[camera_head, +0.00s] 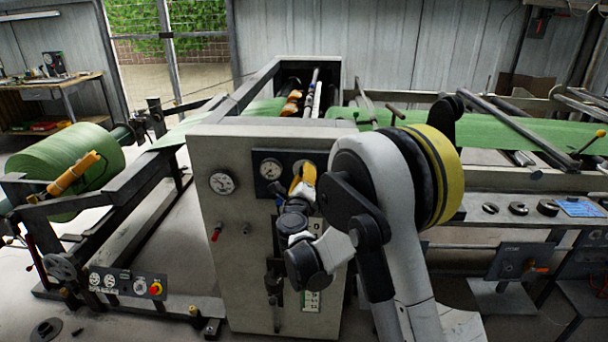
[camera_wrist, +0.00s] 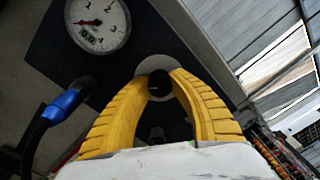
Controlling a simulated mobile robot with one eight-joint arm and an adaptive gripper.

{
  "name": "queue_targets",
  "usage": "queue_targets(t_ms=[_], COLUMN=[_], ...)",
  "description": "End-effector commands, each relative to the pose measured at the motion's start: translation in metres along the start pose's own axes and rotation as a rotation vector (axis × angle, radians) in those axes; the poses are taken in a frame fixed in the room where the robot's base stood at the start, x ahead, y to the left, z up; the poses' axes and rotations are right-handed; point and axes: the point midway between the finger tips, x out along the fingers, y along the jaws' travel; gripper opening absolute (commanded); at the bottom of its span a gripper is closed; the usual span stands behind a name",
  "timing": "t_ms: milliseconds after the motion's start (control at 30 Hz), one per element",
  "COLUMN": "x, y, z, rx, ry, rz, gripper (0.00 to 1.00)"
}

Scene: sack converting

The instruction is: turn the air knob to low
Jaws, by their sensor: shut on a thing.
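The air knob (camera_wrist: 159,86) is a dark round knob in front of a pale disc on a dark panel, in the upper middle of the wrist view. My gripper (camera_wrist: 163,76) has its two ridged yellow fingers shut on the knob, one on each side. In the head view my gripper (camera_head: 304,177) reaches the dark panel on the front of the grey machine cabinet (camera_head: 222,255). There the knob is mostly hidden behind the fingers. A white gauge (camera_wrist: 97,24) with a red needle sits up and left of the knob. I cannot read the knob's marks.
A blue-ended fitting with a dark hose (camera_wrist: 66,102) is close to the left finger in the wrist view. Another gauge (camera_head: 222,183) and a red knob (camera_head: 217,231) are on the cabinet. A green roll (camera_head: 66,165) stands at left. Green sheet runs across the machine.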

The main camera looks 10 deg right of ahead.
Motion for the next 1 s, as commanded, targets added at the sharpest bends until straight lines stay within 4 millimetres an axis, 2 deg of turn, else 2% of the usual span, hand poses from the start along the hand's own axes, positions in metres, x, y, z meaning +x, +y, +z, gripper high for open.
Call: queue_targets(t_ms=[400, 433, 500, 833, 1000], x=[0.0, 0.0, 0.0, -0.002, -0.024], y=[0.0, 0.0, 0.0, 0.0, 0.001], z=[0.0, 0.0, 0.0, 0.0, 0.001], rx=[-0.007, -0.007, -0.007, -0.006, -0.006], ry=[-0.001, -0.001, -0.001, -0.001, -0.003], rz=[0.0, 0.0, 0.0, 0.0, 0.002], gripper=[0.0, 0.3, 0.5, 0.5, 0.5])
